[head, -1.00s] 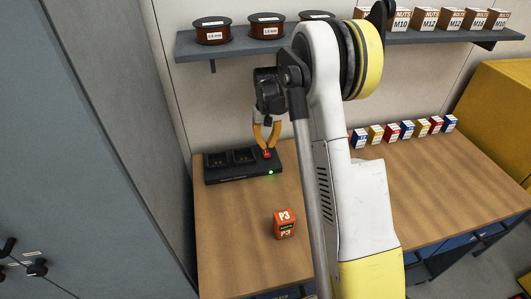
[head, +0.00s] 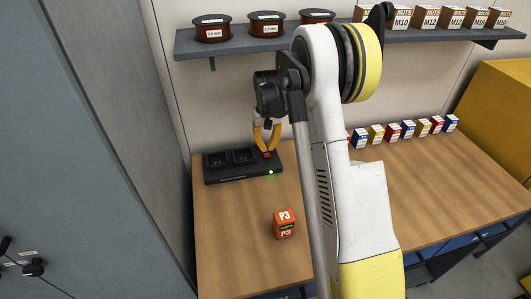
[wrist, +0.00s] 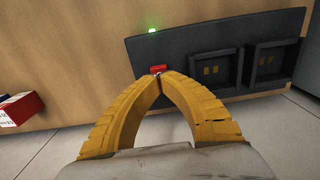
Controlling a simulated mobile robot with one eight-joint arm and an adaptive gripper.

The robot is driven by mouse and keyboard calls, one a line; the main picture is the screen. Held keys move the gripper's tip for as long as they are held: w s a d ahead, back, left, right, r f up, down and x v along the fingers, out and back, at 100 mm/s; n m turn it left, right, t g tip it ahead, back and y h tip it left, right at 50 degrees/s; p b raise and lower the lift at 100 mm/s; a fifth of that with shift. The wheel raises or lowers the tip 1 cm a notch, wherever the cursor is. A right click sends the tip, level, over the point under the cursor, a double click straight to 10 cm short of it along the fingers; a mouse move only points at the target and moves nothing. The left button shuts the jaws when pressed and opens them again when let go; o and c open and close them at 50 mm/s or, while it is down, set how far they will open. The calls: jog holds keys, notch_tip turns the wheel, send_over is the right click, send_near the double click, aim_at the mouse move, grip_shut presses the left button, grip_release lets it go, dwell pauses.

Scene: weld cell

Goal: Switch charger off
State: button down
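The black charger (head: 243,177) lies on the wooden bench at its back left corner, with two empty bays and a lit green light (head: 271,172). Its red switch (head: 267,155) is at the right end; it also shows in the wrist view (wrist: 158,69). My gripper (head: 267,149) points down over the switch. In the wrist view its two yellow fingertips (wrist: 161,76) meet with nothing between them, right at the switch. I cannot tell whether they touch it. The green light is also lit in the wrist view (wrist: 152,30).
An orange P3 block (head: 284,224) stands on the bench in front of the charger. Several small coloured boxes (head: 408,130) line the back right. A shelf (head: 345,38) with spools and boxes hangs above. The bench's front left is clear.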

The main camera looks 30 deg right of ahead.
aim_at(267, 153)
jog(key=shift+f+b, duration=1.05)
jog(key=shift+f, duration=0.4)
dwell(0.5)
jog(key=shift+r, duration=0.1)
jog(key=shift+r+p, duration=2)
jog(key=shift+r, duration=1.45)
